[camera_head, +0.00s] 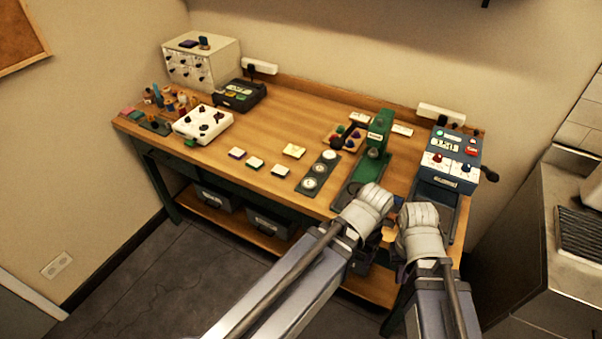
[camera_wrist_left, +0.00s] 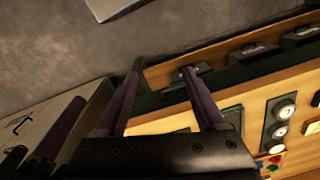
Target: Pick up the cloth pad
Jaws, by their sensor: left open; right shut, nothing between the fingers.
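No piece is clearly recognisable as the cloth pad. Several small pale pads lie mid-table, among them a yellowish one (camera_head: 294,150) and a white one (camera_head: 280,170). A small orange-brown piece (camera_head: 389,233) shows between my wrists at the table's front, too hidden to identify. My left gripper (camera_head: 366,210) is at the front edge, its fingers hidden in the head view. In the left wrist view my left gripper (camera_wrist_left: 162,75) is open and empty, with the table edge behind its fingers. My right gripper (camera_head: 420,232) is close to its right, shut, its fingertips hidden.
A green press (camera_head: 376,140) stands just behind my left gripper. A blue-and-white machine (camera_head: 452,160) stands behind my right one. A dark strip with round dials (camera_head: 318,172) lies left of the press. A white knob box (camera_head: 203,123) stands further left. The left front of the table has free room.

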